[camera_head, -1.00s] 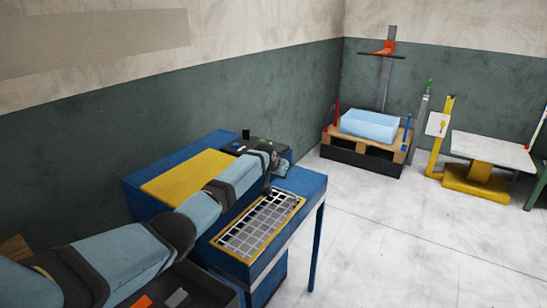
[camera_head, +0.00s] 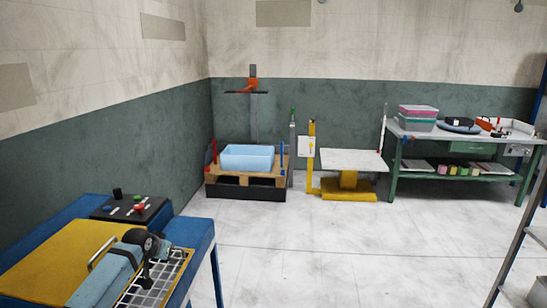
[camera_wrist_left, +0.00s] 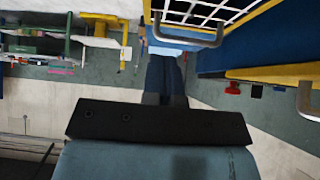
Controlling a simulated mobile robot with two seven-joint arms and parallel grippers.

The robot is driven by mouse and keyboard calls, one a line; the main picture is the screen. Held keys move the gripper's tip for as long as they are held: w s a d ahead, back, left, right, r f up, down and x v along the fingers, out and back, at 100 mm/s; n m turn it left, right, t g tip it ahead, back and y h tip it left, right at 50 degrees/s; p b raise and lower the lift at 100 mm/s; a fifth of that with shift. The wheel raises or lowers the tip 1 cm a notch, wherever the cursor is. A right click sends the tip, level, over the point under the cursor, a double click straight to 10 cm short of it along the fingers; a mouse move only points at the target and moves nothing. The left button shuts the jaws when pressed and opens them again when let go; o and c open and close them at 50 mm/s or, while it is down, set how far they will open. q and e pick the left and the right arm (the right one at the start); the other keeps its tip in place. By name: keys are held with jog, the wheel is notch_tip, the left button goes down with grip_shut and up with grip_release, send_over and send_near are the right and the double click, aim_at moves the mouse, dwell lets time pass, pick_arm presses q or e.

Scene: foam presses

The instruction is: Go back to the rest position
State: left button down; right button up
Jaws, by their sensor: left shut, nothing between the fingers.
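My left arm enters the head view at the lower left, with its light blue wrist and black joint over the near press. In the left wrist view my left gripper (camera_wrist_left: 166,80) shows as two dark fingers close together, with nothing between them. The near press (camera_head: 42,222) is blue with a yellow plate (camera_head: 65,262) and a white grid (camera_head: 152,284). The grid also shows at the top of the left wrist view (camera_wrist_left: 205,10). My wrist hides part of the grid in the head view. My right gripper is in neither view.
A black control box (camera_head: 128,209) with buttons sits on the press. At the back stand a blue bin (camera_head: 247,157) on a wooden pallet, a yellow lift table (camera_head: 350,160) and a green workbench (camera_head: 450,136). A metal rack (camera_head: 520,235) stands at the right. The middle floor is clear.

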pick_arm(q)
jog(key=s+d+f+m+p, duration=0.1)
jog(key=s+d+f, duration=0.3)
jog(key=s, duration=0.3)
jog(key=s+d+f+h+p, duration=0.1)
jog(key=s+d+f, duration=0.25)
jog(key=s, duration=0.35)
jog(key=s+d+f+m+p, duration=0.1)
jog(key=s+d+f, duration=0.35)
jog(key=s, duration=0.25)
jog(key=s+d+r+t+p, duration=0.1)
jog(key=s+d+p, duration=0.1)
jog(key=s, duration=1.1)
jog(key=s+d+r+t+h+p, duration=0.1)
jog(key=s+d+r+p, duration=0.1)
jog(key=s, duration=1.1)
jog(key=shift+s+d+r+n+t, duration=0.3)
jog(key=shift+s+d+t, duration=0.1)
jog(key=shift+d, duration=0.1)
jog(key=shift+w, duration=0.1)
